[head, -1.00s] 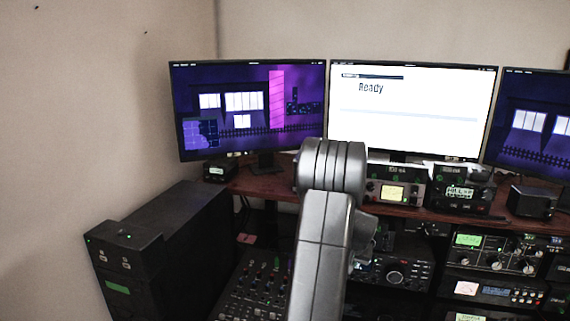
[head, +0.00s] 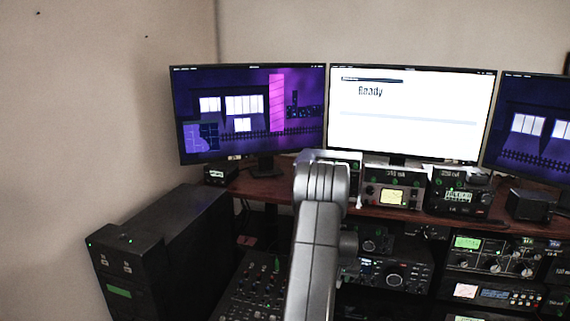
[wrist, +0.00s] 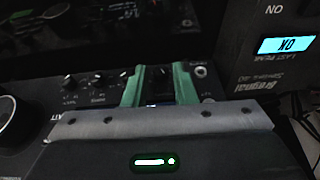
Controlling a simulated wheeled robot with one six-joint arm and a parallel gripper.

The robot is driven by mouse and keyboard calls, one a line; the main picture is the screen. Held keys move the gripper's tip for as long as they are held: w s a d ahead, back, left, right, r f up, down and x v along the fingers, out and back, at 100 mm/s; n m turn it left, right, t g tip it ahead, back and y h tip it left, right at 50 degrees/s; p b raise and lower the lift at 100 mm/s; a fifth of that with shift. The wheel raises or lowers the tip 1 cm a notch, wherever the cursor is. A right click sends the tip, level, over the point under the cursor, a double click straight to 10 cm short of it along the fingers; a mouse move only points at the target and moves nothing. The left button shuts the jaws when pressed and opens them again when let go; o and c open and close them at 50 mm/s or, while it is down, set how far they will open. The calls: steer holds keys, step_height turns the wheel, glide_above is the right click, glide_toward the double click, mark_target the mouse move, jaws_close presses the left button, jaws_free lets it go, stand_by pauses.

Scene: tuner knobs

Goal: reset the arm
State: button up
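My arm (head: 318,230) rises through the lower middle of the head view, in front of the radio desk. It hides my gripper there. In the wrist view my gripper (wrist: 160,88) shows two green fingers with a gap between them. It looks open, with a dark panel part seen in the gap; I cannot tell if the fingers touch it. A black panel with small knobs (wrist: 97,78) lies just beyond the fingers. A larger round knob (wrist: 14,122) is at the left edge.
A unit with a cyan display (wrist: 287,46) stands at the wrist view's upper right. In the head view, monitors (head: 412,112) line the desk (head: 265,188), with radios (head: 393,193) beneath. A black cabinet (head: 165,245) stands at left, a mixer (head: 255,290) beside my arm. Upper left is bare wall.

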steer(key=shift+a+f+h+b, duration=0.2)
steer(key=shift+h+b, duration=0.4)
steer(key=shift+b, duration=0.75)
steer(key=b+v, duration=0.1)
steer(key=v, duration=1.2)
steer(key=shift+s+d+r, duration=0.2)
steer(key=shift+d+r, duration=0.05)
steer(key=shift+r, duration=0.15)
